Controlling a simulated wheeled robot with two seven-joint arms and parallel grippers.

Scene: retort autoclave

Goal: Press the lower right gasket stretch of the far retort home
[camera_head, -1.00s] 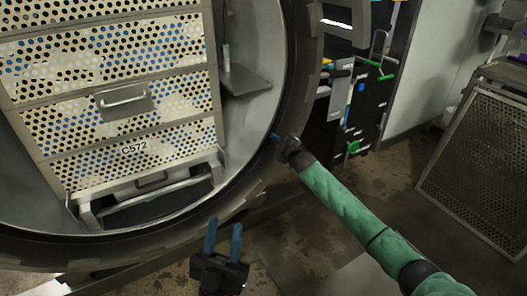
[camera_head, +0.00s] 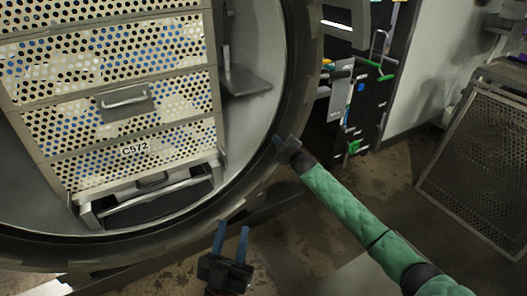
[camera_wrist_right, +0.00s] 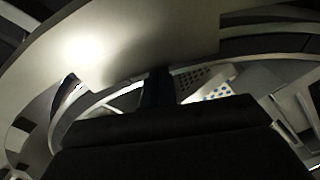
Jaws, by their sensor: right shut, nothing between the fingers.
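The retort's round opening has a dark rim (camera_head: 294,95) on its right side. The dark gasket band follows this rim, but I cannot tell whether its lower right stretch is seated. My right gripper (camera_head: 276,139), on the green-sleeved arm, is shut and empty, its blue tips at the lower right of the rim; contact is unclear. In the right wrist view its dark fingers (camera_wrist_right: 158,88) stand together before a pale curved surface. My left gripper (camera_head: 232,242) is open and empty, fingers up and apart, below the rim at the bottom of the head view.
Perforated crates (camera_head: 118,115) labelled C572 are stacked inside the retort. A small shelf (camera_head: 246,82) juts from the inner wall. A dark tool board (camera_head: 362,105) stands behind, and a mesh panel (camera_head: 478,145) stands at the right. The floor between is mostly clear.

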